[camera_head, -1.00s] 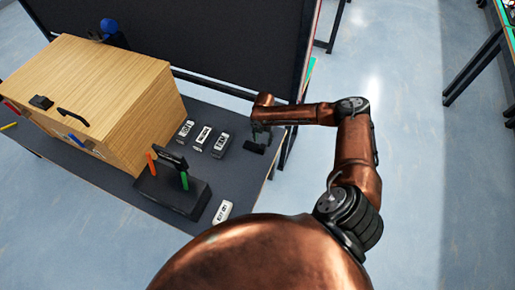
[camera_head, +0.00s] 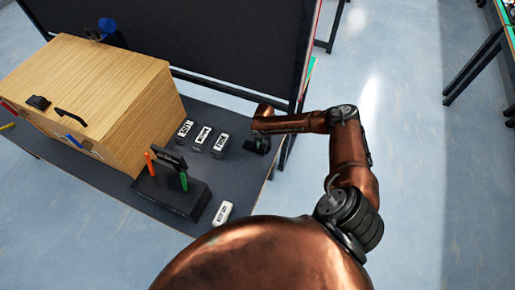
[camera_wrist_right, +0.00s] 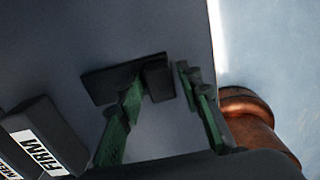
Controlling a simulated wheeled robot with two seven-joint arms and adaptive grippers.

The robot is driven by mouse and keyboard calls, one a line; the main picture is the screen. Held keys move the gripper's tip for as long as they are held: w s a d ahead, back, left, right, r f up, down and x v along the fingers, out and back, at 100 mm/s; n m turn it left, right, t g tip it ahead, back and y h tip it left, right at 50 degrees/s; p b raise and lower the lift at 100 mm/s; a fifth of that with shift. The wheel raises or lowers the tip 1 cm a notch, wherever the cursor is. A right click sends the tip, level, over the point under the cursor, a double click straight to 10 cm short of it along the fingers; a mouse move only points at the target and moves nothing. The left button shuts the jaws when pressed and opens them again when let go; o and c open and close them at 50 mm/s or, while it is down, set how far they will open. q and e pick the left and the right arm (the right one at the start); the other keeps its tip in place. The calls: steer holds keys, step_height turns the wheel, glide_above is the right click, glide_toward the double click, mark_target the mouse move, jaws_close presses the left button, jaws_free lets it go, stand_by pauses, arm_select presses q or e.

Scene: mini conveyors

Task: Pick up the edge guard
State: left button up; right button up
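The edge guard appears to be the small black piece (camera_wrist_right: 105,83) lying on the dark tabletop in the right wrist view. It looks like a flat plate with a raised block. My right gripper (camera_wrist_right: 167,100) is open, its two green-lined fingers apart. The left finger overlaps the plate in the picture, and the raised block shows between the fingertips. I cannot tell whether either finger touches it. In the head view my right gripper (camera_head: 259,142) is low over the table's right end and largely hides the piece. My left gripper is not in view.
Several labelled blocks stand nearby, including the one marked FIRM (camera_wrist_right: 45,140). A wooden cabinet (camera_head: 95,85) fills the table's left part. A black stand with orange and green handles (camera_head: 165,190) and a white-labelled block (camera_head: 223,212) are in front. A dark panel rises behind.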

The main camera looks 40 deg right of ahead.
jaws_close()
stand_by(0.3)
